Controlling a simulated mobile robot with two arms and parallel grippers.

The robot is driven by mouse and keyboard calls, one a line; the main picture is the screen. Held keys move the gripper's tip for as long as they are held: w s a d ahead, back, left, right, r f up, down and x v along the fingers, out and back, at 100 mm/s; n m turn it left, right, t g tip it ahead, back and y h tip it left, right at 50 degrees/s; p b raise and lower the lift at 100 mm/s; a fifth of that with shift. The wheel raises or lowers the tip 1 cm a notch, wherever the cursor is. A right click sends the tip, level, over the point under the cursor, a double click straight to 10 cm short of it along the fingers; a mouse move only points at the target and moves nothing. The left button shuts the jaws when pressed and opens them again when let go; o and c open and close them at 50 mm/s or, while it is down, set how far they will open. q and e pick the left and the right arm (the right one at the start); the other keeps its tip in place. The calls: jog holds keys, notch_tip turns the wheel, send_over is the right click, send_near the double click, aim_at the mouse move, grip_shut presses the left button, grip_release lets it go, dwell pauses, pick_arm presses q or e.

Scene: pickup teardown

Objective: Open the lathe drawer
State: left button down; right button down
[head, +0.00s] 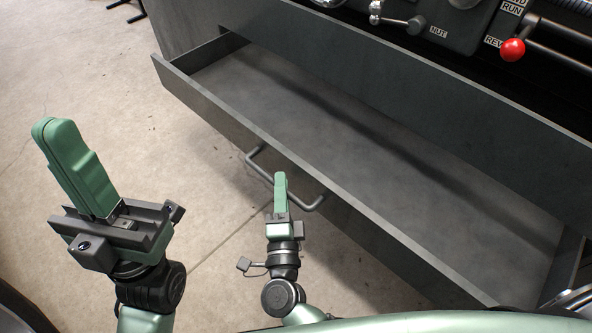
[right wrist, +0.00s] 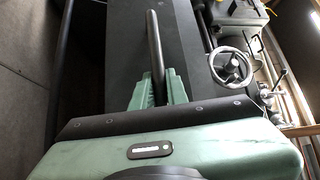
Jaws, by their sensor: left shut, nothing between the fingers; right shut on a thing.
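The lathe drawer (head: 350,155) is dark grey, pulled well out and empty, with its inside floor in plain sight in the head view. Its bar handle (head: 313,185) sits on the drawer's front panel. My right gripper (head: 281,182) is at the handle, shut on the bar near its middle. In the right wrist view the handle (right wrist: 154,50) runs between the green fingers (right wrist: 153,88). My left gripper (head: 62,140) is shut and empty, raised at the left, apart from the drawer.
The lathe body (head: 440,95) stands above and behind the drawer, with a red-knobbed lever (head: 512,49) at the upper right. A handwheel (right wrist: 230,65) shows in the right wrist view. The concrete floor (head: 95,75) at the left is largely clear.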

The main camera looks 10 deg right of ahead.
jog(key=shift+s+a, duration=0.25)
jog(key=shift+a, duration=0.1)
jog(key=c, duration=1.4)
grip_release()
jog(key=s+f+p, duration=0.1)
jog(key=s, duration=0.6)
jog(key=shift+s+a+p, duration=0.3)
jog(key=shift+s+a, duration=0.05)
jog(key=shift+a, duration=0.05)
